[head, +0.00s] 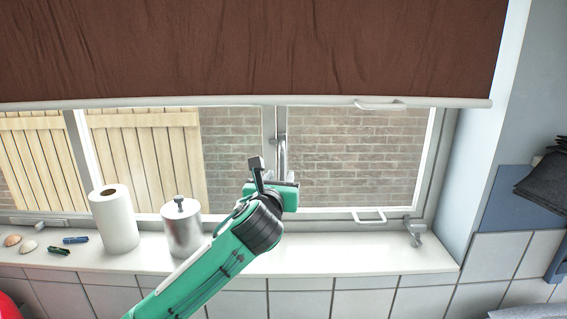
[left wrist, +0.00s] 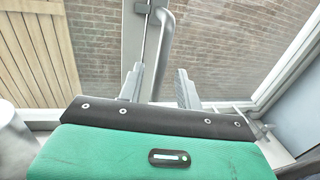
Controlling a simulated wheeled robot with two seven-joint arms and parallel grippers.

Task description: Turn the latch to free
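A grey upright handle (head: 281,150), which looks like the window latch, is on the window's middle post. It also shows in the left wrist view (left wrist: 165,40), hanging down from its mount at the top. My left gripper (head: 272,172) is in front of the window, just below and in front of this handle. In the left wrist view its fingers (left wrist: 159,88) are spread apart with nothing gripped. The handle's lower end appears between them; I cannot tell whether it touches. My right gripper is out of view.
A brown blind (head: 250,45) with a white bottom bar hangs above. On the white sill (head: 330,258) stand a paper roll (head: 115,220) and a metal canister (head: 182,228), left of my arm. A white pull (head: 369,216) and a metal fitting (head: 414,230) are at lower right.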

